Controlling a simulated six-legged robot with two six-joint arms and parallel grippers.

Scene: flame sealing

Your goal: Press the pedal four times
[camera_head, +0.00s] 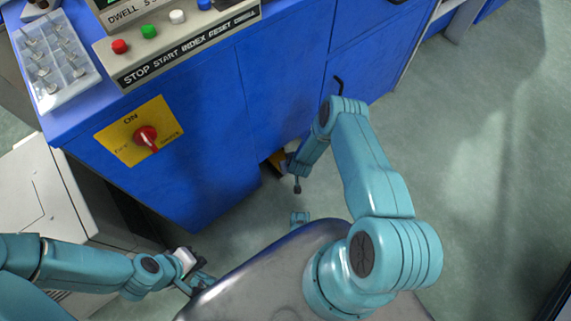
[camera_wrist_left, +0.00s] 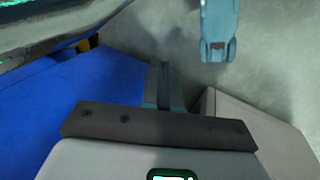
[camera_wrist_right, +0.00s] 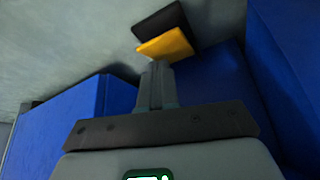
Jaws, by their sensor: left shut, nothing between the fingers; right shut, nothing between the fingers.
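The pedal has a yellow plate (camera_wrist_right: 165,46) and a black part (camera_wrist_right: 160,24) behind it, both clear in the right wrist view. My right fingers are not clear in the head view. My left gripper (camera_head: 203,284) is shut and empty, low at the left, away from the pedal.
The blue cabinet (camera_head: 200,90) carries a button panel (camera_head: 185,45), a yellow switch plate with a red knob (camera_head: 146,137) and a white tray (camera_head: 50,85) of small parts. A pale box (camera_head: 35,190) stands at the left. Open floor (camera_head: 480,170) lies to the right.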

